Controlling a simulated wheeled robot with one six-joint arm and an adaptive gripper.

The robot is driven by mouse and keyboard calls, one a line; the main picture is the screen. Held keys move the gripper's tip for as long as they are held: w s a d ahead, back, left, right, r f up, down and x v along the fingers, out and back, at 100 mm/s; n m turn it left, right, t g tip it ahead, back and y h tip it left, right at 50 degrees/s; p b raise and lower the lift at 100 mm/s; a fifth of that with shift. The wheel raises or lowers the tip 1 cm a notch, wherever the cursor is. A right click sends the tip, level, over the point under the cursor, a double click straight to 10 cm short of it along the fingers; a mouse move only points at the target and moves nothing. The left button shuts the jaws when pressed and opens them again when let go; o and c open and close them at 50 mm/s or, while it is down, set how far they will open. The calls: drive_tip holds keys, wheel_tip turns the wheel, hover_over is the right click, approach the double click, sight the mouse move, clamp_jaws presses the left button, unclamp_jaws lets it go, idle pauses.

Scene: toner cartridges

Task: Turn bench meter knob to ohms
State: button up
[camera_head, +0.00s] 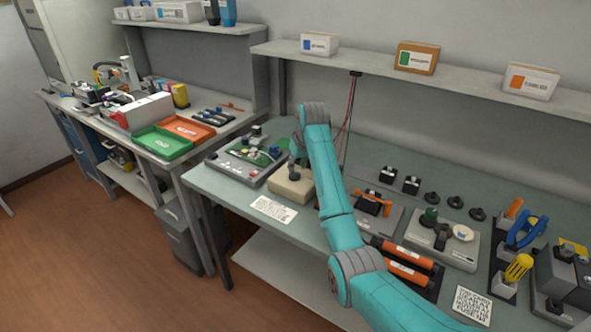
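A low beige box (285,187), which looks like the bench meter, sits on the grey-green bench left of my teal arm. A dark upright part stands on its top, too small to tell whether it is a knob or my gripper's tip. My arm reaches over the bench, with its bent wrist above and just right of the box. My gripper (296,168) seems to be down at the box top, small and partly hidden by the wrist. I cannot tell its opening or whether it touches a knob. No dial marks are readable.
A grey fixture with a green board (248,161) stands left of the box. A white printed card (273,209) lies in front. Orange-ended cylinders (405,265), a grey station (443,241) and a yellow-handled tool (517,268) stand to the right. A shelf (450,77) runs behind.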

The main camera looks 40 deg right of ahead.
sight(295, 172)
drive_tip(key=shift+x, duration=1.6)
clamp_jaws()
